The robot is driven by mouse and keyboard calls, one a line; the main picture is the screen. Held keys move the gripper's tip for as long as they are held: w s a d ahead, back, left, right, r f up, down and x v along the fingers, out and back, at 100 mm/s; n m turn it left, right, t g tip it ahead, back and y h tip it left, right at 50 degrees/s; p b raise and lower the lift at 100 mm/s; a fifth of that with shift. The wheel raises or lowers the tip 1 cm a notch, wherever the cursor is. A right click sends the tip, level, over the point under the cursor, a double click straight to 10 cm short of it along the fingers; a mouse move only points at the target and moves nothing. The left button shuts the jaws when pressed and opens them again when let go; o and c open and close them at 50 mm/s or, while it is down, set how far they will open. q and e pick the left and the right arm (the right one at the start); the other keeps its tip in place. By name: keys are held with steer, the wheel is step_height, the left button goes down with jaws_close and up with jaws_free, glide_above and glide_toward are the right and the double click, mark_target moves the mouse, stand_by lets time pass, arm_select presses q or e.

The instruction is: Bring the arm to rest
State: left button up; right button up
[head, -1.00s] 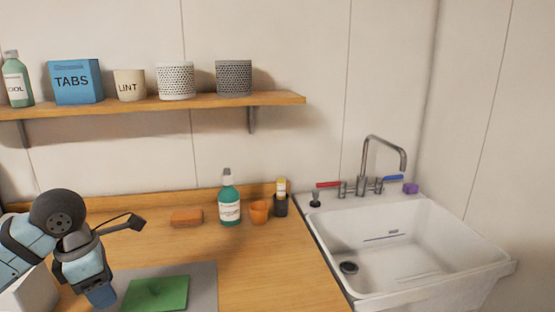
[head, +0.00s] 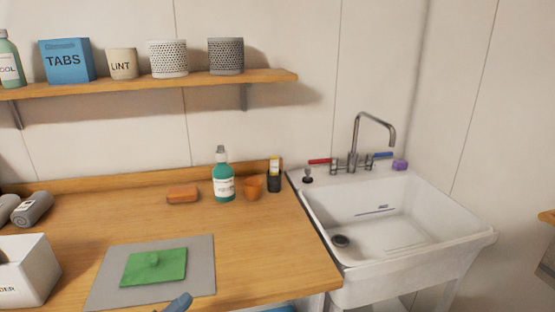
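My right gripper is not in view.
The wooden counter (head: 270,250) is clear right of the mat. A white box (head: 32,275) is at left, the sink (head: 440,245) at right.

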arm_select(q)
steer(key=s+a+f+n+g+y, duration=0.1)
steer(key=s+f+n+g+y, duration=0.1)
steer(key=s+f+n+y, duration=0.45)
steer(key=s+a+f+n+g+y, duration=0.1)
steer(key=s+f+n+y, duration=0.15)
steer(key=f+n, duration=0.65)
steer(key=s+a+f+n+g+y, duration=0.15)
steer(key=s+f+n+y, duration=0.3)
steer(key=f, duration=0.65)
step_height(320, 180, up, 15)
steer(key=a+p, duration=0.1)
steer(key=p, duration=1.6)
steer(key=shift+s+p, duration=0.15)
steer(key=shift+p, duration=0.25)
steer(key=shift+c, duration=0.8)
steer(key=shift+a+r, duration=0.1)
steer(key=shift+a, duration=0.05)
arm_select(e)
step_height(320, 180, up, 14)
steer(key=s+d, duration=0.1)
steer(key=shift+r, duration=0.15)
